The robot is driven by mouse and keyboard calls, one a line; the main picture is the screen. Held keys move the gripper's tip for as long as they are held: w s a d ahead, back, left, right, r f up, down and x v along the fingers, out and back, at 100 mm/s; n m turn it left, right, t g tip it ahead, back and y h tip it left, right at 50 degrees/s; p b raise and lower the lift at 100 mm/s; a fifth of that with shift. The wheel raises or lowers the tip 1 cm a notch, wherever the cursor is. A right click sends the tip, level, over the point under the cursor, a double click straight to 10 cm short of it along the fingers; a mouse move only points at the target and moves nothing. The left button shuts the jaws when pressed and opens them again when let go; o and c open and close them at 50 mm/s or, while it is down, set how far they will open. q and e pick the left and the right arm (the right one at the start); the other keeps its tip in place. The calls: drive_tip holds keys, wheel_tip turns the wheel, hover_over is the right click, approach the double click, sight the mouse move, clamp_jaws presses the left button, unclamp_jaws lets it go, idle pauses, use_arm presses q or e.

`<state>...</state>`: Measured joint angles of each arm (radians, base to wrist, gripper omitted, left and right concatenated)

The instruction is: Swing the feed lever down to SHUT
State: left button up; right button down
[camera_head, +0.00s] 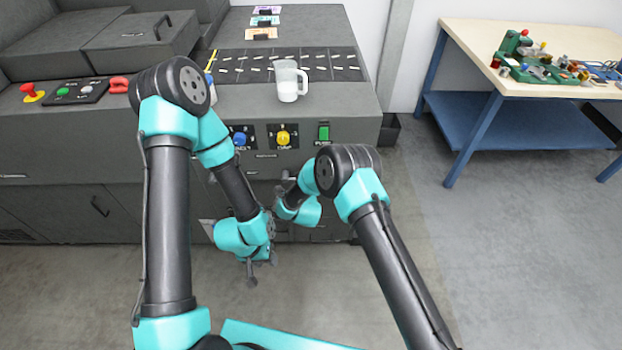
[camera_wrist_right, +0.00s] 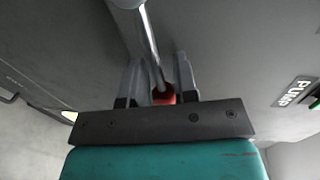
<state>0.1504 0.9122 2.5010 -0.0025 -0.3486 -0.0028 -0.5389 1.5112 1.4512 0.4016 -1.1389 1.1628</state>
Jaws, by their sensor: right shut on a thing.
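The feed lever (camera_wrist_right: 146,40) shows in the right wrist view as a silvery metal bar with a red knob (camera_wrist_right: 163,97) at its near end. My right gripper (camera_wrist_right: 160,82) has a finger on each side of the bar's end and knob, and is shut on it. In the head view my right gripper (camera_head: 284,190) is at the machine's front, below the knob panels; the lever there is hidden or too small to tell. My left gripper (camera_head: 260,275) hangs in front of the machine, apart from it. Its finger opening is unclear. No SHUT mark is readable.
The grey machine (camera_head: 345,108) carries a clear jug (camera_head: 288,80), a blue knob (camera_head: 239,138), a yellow knob (camera_head: 283,138) and a green PUMP switch (camera_head: 323,132). A red emergency button (camera_head: 32,92) is at left. A workbench (camera_head: 470,40) stands right.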

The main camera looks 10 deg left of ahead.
drive_tip(key=shift+d+f, duration=0.1)
drive_tip(key=shift+d, duration=0.05)
drive_tip(key=c, duration=1.2)
unclamp_jaws()
drive_tip(key=v, duration=1.7)
drive_tip(key=shift+s, duration=0.15)
